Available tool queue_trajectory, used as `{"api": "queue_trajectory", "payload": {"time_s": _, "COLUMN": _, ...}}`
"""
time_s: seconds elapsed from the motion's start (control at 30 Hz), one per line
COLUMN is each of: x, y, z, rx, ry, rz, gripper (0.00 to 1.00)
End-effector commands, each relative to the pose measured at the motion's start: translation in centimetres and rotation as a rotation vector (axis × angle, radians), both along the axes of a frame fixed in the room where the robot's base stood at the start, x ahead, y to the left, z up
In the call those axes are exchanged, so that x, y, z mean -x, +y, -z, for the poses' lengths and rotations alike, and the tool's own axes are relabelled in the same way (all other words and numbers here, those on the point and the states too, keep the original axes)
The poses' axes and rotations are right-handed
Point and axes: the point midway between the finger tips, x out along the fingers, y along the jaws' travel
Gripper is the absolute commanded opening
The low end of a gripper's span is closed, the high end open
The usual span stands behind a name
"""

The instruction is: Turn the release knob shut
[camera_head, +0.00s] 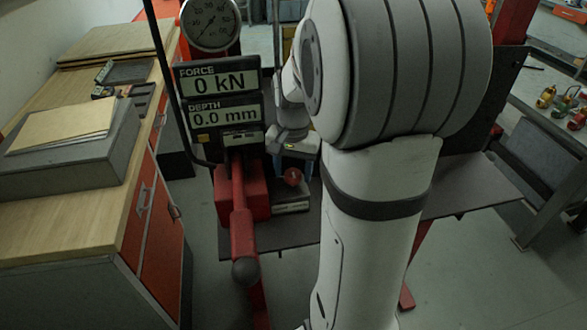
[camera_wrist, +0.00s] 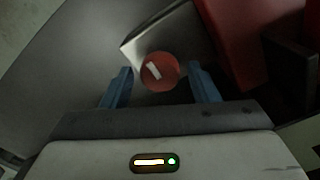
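The release knob is a round red knob (camera_head: 292,177) with a white mark, low on the press beside the red pump body. In the wrist view the knob (camera_wrist: 160,71) shows face-on, its white bar slanting. My gripper (camera_wrist: 162,86) is open, with one blue finger on each side of the knob and gaps to both. The fingertips lie about level with the knob's lower part in the picture; I cannot tell how far above it they are. In the head view my gripper (camera_head: 297,152) is partly hidden by my arm, just above the knob.
A red pump lever (camera_head: 241,215) with a dark ball end stands left of the knob. The display panel (camera_head: 219,97) reads 0 kN and 0.0 mm, below a round gauge (camera_head: 209,24). A wooden workbench (camera_head: 75,215) stands at left. A grey plate (camera_head: 465,187) extends at right.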

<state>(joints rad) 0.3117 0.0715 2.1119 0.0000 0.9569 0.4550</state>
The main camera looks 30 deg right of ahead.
Motion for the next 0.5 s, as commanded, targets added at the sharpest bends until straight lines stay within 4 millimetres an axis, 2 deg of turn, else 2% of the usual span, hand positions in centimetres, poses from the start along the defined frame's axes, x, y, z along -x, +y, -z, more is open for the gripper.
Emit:
{"api": "queue_trajectory", "payload": {"time_s": 0.33, "x": 0.0, "y": 0.0, "z": -0.3, "rx": 0.001, "ry": -0.001, "rz": -0.001, "gripper": 0.59}}
{"api": "queue_trajectory", "payload": {"time_s": 0.5, "x": -0.1, "y": 0.0, "z": -2.6, "rx": 0.001, "ry": -0.004, "rz": -0.001, "gripper": 0.59}}
